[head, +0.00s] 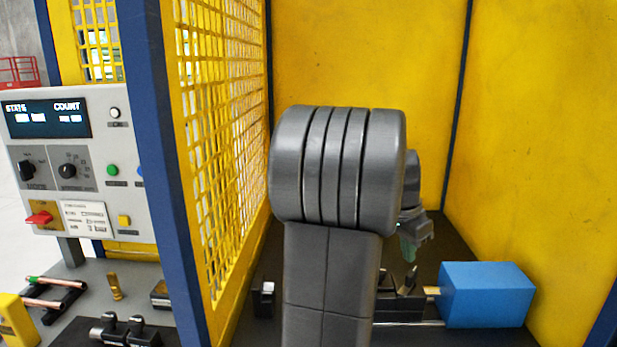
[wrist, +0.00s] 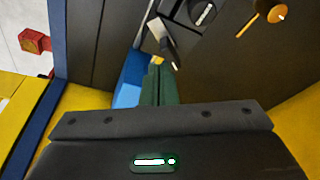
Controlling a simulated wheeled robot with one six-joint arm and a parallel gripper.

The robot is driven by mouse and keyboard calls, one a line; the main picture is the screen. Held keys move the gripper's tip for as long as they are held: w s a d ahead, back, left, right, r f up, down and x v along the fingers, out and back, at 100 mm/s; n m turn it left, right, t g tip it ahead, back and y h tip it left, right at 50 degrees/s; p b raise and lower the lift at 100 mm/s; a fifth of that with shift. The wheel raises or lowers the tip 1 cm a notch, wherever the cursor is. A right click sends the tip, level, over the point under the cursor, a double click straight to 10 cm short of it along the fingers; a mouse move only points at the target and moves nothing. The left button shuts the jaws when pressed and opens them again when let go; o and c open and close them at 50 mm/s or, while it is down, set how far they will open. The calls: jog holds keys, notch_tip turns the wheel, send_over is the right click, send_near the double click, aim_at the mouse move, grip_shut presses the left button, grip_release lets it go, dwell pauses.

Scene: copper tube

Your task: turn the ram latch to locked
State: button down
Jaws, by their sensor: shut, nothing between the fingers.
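My gripper (wrist: 155,64) is shut and empty, its two green fingers together and pointing up the wrist picture. Just beyond the fingertips is a dark lever-like part (wrist: 172,50) with a small white mark, on a pale metal block; it may be the ram latch, but I cannot be sure. I cannot tell whether the fingers touch it. A round dark knob (wrist: 203,14) with a white line sits beyond it. In the head view my gripper (head: 408,248) hangs beside the blue block (head: 487,293), above dark fixture parts (head: 403,302), partly hidden by my arm.
Yellow walls (head: 545,120) close the cell behind and at right. A yellow mesh guard (head: 222,140) with a blue post (head: 170,170) stands left. Beyond it are a control panel (head: 80,160) and a bench with copper tubes (head: 50,290). A brass-coloured knob (wrist: 275,13) sticks out nearby.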

jog(key=f+b, duration=0.1)
jog(key=b, duration=0.4)
send_over(404, 287)
jog(key=s, duration=0.2)
jog(key=f, duration=0.4)
jog(key=a+f, duration=0.1)
jog(key=shift+w+f, duration=0.15)
jog(key=shift+f, duration=0.25)
jog(key=shift+w+d, duration=0.2)
jog(key=shift+w+a+r+p, duration=0.1)
jog(key=shift+w+a+p, duration=0.25)
jog(key=shift+p, duration=0.1)
jog(key=shift+w+a, duration=0.15)
jog(key=shift+w, duration=0.15)
jog(key=shift+w+a+p, duration=0.2)
jog(key=shift+w+p, duration=0.4)
jog(key=shift+w, duration=0.15)
jog(key=shift+a, duration=0.2)
